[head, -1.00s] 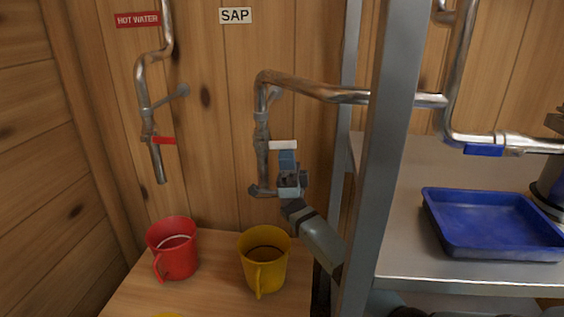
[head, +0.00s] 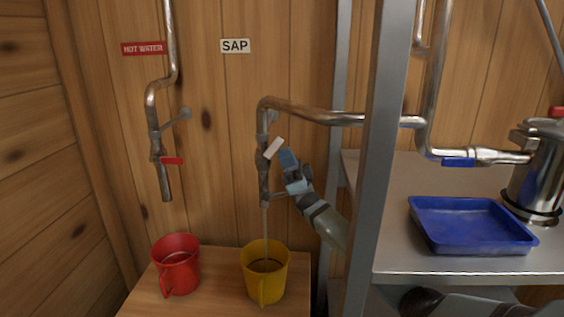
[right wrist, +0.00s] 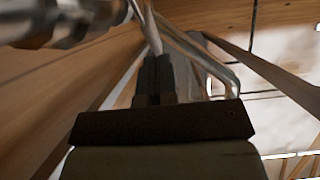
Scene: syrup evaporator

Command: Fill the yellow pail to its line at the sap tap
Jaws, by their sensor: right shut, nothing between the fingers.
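The yellow pail (head: 265,282) stands upright on the wooden bench below the sap tap (head: 263,180). A thin stream runs from the spout down into the pail. A dark ring shows inside the pail; I cannot tell the liquid level from it. The tap's white lever (head: 274,148) is tilted up to the right. My right gripper (head: 286,158) is shut and empty, close beside the lever; I cannot tell whether it touches. In the right wrist view its dark fingers (right wrist: 155,78) are together near a metal pipe. My left gripper is not in view.
A red pail (head: 177,270) stands left of the yellow one, below the hot water tap (head: 163,165) with its red lever. A grey shelf post (head: 385,150) stands right of my right arm. A blue tray (head: 470,225) lies on the metal shelf.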

